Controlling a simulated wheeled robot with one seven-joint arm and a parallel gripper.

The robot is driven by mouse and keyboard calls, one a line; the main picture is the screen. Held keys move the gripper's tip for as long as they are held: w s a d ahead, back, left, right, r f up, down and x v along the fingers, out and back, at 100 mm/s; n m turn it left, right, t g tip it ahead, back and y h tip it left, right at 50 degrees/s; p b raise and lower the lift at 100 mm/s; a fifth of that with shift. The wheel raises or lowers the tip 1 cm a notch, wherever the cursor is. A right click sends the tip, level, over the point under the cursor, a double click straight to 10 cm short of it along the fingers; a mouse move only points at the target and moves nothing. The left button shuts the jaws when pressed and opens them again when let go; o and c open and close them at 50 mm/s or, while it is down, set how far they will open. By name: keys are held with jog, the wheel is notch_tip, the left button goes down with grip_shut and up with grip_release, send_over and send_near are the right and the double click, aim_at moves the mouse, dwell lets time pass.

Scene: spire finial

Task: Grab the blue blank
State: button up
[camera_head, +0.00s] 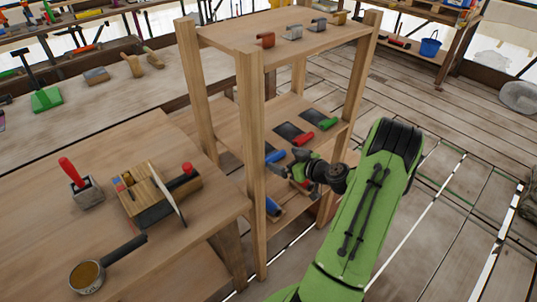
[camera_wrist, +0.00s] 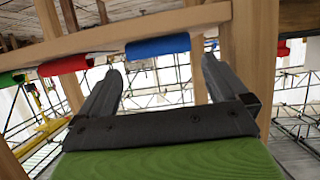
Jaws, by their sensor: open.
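The blue blank (camera_head: 275,156) is a short rod at the near end of the middle shelf, beside the red (camera_head: 301,139) and green (camera_head: 326,124) ones. In the wrist view the blue blank (camera_wrist: 158,47) shows ahead of the two fingertips, at a wooden shelf edge, roughly centred between them. My gripper (camera_wrist: 157,72) is open, with nothing between its dark fingers. In the head view my gripper (camera_head: 287,172) is close to the blue blank at the shelf front, and my arm hides part of it. I cannot tell the exact gap.
A wooden post (camera_head: 251,165) stands just left of the blue blank. Another blue item (camera_head: 272,206) lies on a lower shelf. Floor at right is clear.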

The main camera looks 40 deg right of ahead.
aim_at(276, 157)
jog(key=x, duration=0.5)
jog(key=shift+s+f, duration=0.1)
jog(key=shift+s, duration=0.1)
jog(key=shift+c, duration=0.5)
